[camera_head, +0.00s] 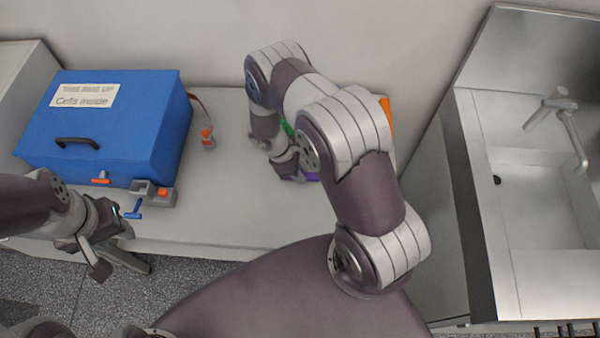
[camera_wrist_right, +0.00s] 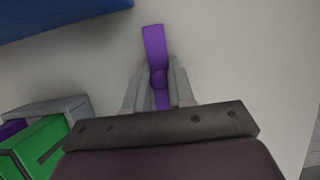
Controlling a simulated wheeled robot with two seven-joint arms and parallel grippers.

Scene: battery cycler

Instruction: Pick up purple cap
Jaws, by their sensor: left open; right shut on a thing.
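The purple cap (camera_wrist_right: 155,48) shows in the right wrist view as a long flat strip with a round knob. My right gripper (camera_wrist_right: 158,88) is shut on it, with a grey finger on each side of the knob. In the head view my right gripper (camera_head: 287,166) is low over the table, partly hidden by its own arm. A purple patch (camera_head: 300,178) shows beside it; I cannot tell whether it is the cap. My left gripper (camera_head: 116,250) is open and empty near the table's front left edge.
A blue box (camera_head: 120,120) with a black handle stands on the table (camera_head: 230,215) at left. A grey block (camera_head: 155,192) and a red connector (camera_head: 208,138) are near it. A green part (camera_wrist_right: 42,142) is beside my right gripper. A sink (camera_head: 545,200) stands at right.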

